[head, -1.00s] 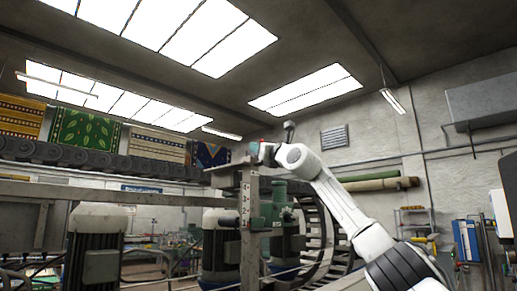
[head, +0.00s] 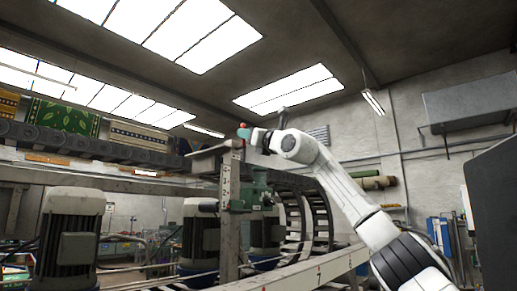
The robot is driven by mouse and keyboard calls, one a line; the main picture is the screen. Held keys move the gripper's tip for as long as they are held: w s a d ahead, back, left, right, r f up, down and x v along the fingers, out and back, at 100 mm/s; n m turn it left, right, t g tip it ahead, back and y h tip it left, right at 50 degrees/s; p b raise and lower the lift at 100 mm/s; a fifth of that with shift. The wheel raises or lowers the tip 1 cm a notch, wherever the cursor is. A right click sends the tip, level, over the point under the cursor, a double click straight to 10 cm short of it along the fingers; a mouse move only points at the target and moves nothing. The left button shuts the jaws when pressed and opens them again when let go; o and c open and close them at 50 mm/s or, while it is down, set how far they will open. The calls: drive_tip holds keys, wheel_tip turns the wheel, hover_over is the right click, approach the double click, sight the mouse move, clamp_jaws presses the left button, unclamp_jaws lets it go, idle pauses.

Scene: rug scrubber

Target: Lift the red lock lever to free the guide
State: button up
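The upright guide post (head: 230,208), a pale metal bar with numbers down its face, stands left of the centre of the head view. My gripper (head: 246,137) is at its top end, at the end of my white arm coming from the lower right. A small red part (head: 243,131) shows at the gripper's tip. I cannot tell whether it is the lock lever or whether the gripper touches it. The fingers are too small and overlapped to show if they are open or shut. Green clamp-like machinery (head: 255,190) sits right beside the post.
A dark panel (head: 495,205) fills the right edge. The space above the gripper is open.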

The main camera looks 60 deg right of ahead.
drive_tip(key=shift+b+v, duration=1.15)
drive_tip(key=shift+v, duration=1.3)
